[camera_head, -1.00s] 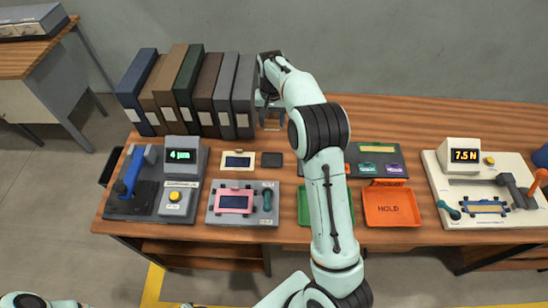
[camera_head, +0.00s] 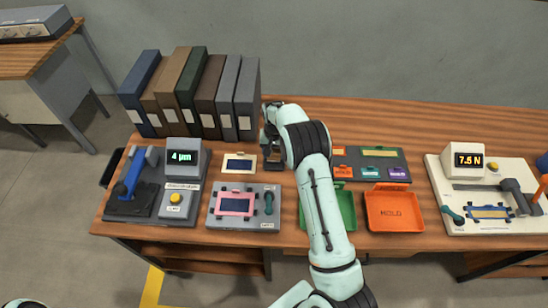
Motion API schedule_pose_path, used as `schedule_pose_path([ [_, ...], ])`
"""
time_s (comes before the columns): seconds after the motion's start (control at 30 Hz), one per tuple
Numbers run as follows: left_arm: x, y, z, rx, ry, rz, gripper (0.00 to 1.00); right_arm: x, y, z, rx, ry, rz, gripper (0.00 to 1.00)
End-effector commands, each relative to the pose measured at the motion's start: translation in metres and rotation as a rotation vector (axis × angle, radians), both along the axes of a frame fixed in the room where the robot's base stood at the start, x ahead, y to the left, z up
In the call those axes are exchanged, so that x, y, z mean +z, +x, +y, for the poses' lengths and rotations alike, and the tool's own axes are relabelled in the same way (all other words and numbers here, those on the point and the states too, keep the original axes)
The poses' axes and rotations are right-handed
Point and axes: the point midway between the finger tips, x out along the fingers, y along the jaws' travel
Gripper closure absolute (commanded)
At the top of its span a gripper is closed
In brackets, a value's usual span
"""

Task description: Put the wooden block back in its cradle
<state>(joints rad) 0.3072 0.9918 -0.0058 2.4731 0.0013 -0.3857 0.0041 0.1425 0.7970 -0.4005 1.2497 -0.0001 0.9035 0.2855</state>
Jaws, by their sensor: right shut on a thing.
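My right gripper (camera_head: 272,158) is low over the table, just right of a small cream-framed card. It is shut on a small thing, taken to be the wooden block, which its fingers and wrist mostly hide. The dark square pad that lay at this spot is now covered by the gripper. I cannot tell whether the block touches the pad or the table, and no cradle can be told apart clearly. My left gripper is not in view.
Upright binders (camera_head: 190,92) stand behind and left of the gripper. A grey fixture with a pink frame (camera_head: 236,204) lies in front. A green tray (camera_head: 344,212), an orange tray (camera_head: 393,212) and a dark organizer (camera_head: 398,160) are to the right. A cream force tester (camera_head: 510,225) stands far right.

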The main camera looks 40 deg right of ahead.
Motion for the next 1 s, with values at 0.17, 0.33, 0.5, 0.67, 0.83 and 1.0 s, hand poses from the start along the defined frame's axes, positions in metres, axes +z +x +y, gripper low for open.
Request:
schedule_pose_path([
  [0.17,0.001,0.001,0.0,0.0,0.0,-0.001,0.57,-0.029,-0.001,0.0,0.0,0.002,0.004,0.71],
  [0.33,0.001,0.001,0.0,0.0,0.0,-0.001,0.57,-0.032,0.0,0.0,0.0,0.001,-0.001,0.71],
  [0.5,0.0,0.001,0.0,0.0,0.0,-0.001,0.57,-0.033,0.0,0.0,0.0,0.001,0.001,0.71],
  [0.67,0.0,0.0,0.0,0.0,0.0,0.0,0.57,-0.035,0.0,0.0,0.0,0.001,0.001,0.2],
  [0.83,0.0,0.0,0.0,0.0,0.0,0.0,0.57,-0.036,0.0,0.0,0.0,0.001,0.002,0.17],
  [1.0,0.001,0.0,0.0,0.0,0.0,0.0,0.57,-0.034,0.0,0.001,0.0,0.002,0.001,0.17],
])
